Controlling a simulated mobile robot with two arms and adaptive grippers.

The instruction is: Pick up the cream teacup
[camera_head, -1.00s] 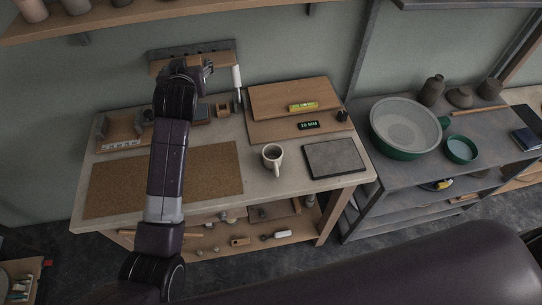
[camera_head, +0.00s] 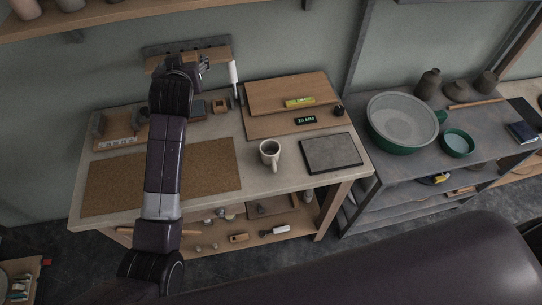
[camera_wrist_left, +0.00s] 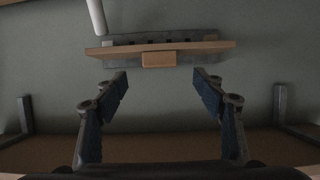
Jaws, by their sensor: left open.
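The cream teacup (camera_head: 270,153) stands upright on the workbench, right of the cork mat, with its handle towards the front. My left gripper (camera_head: 204,65) is raised at the back of the bench near the wall rack, well behind and left of the cup. In the left wrist view my left gripper (camera_wrist_left: 160,88) is open, with nothing between its fingers. The cup does not show in that view. My right gripper is not in view.
A cork mat (camera_head: 205,170) covers the bench's left front. A dark square slab (camera_head: 331,152) lies right of the cup. A wooden board (camera_head: 292,88) with a yellow level (camera_head: 299,102) lies behind it. A wall rack (camera_wrist_left: 160,50) faces my left gripper.

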